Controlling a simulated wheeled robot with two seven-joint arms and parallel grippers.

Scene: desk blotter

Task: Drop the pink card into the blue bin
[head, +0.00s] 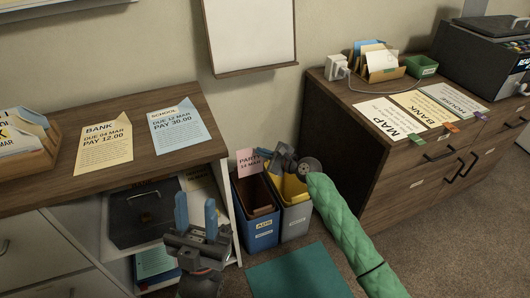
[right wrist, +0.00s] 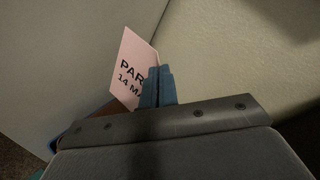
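The pink card (head: 247,163), printed "PARTY 14 MAR", stands upright over the back of the blue bin's opening in the head view. My right gripper (head: 265,154) is shut on the card's right edge; its blue fingers (right wrist: 157,87) are together against the card (right wrist: 131,66) in the right wrist view. The blue bin (head: 262,240) stands on the floor between the desk and the drawer cabinet, with brown contents inside. Whether the card's lower edge is inside the bin I cannot tell. My left gripper (head: 196,213) is open and empty in front of the desk's open shelves.
A grey bin (head: 296,222) with yellow contents stands right beside the blue bin, below my right arm. A bank paper (head: 104,146) and a school paper (head: 178,128) lie on the desk. The wooden cabinet (head: 335,140) rises at the right. A teal mat (head: 300,275) lies in front.

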